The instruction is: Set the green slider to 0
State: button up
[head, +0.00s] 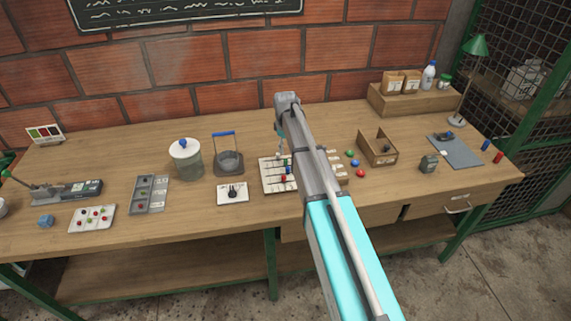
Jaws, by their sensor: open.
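A pale slider board (268,184) lies flat near the middle of the table, with dark slots across it. A blue knob (289,170) and a red knob (284,179) show on it. I cannot make out the green slider clearly; my arm covers the middle of the board, and the scale marks are too small to read. My gripper (281,146) hangs down beyond the end of my arm, at the far side of the board, small and partly hidden. It is open, and I see nothing held. I cannot tell whether it touches a knob.
Left of the board are a white switch plate (222,196), a blue-handled container (229,163) and a lidded jar (187,160). To the right are coloured balls (352,164), an open wooden box (390,157) and a small dark object (428,164). The table's front strip is mostly clear.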

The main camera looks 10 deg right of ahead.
aim_at(286, 160)
jog(key=shift+f+b, duration=3.1)
jog(key=shift+f, duration=0.3)
grip_shut()
